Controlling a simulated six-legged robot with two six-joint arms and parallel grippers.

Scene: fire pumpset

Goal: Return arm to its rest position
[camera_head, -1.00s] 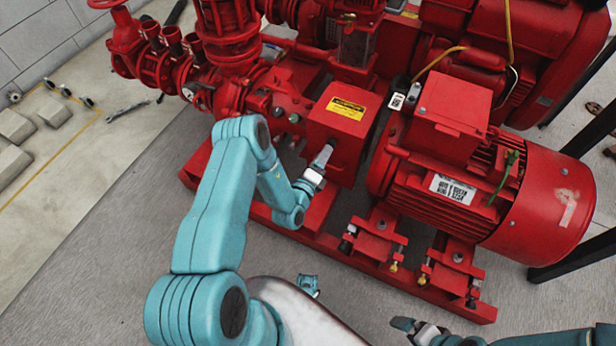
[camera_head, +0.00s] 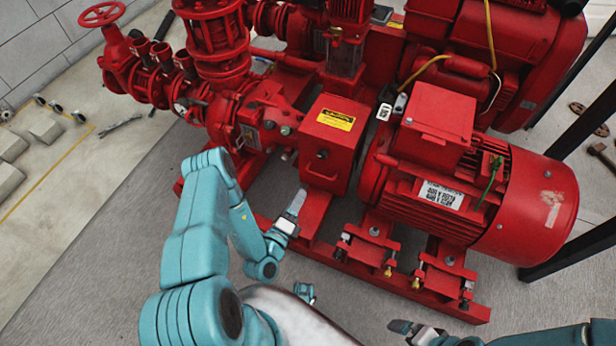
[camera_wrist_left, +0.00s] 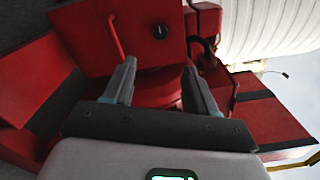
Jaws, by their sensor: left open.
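My left arm (camera_head: 195,235) is teal and reaches in from the lower left. My left gripper (camera_head: 297,203) is in front of the red box with the yellow caution label (camera_head: 327,145), apart from it. In the left wrist view the two fingers of the left gripper (camera_wrist_left: 160,85) stand apart with nothing between them, facing red pump parts and a dark round knob (camera_wrist_left: 160,31). My right gripper (camera_head: 400,326) shows at the bottom right edge, dark and partly visible; its jaws are not clear.
The red motor (camera_head: 470,190) stands right of the caution box, on the red base frame (camera_head: 400,285). Red valves and pipes (camera_head: 215,45) rise at the back left. Grey floor (camera_head: 110,225) is clear at left. Dark posts (camera_head: 575,230) stand at right.

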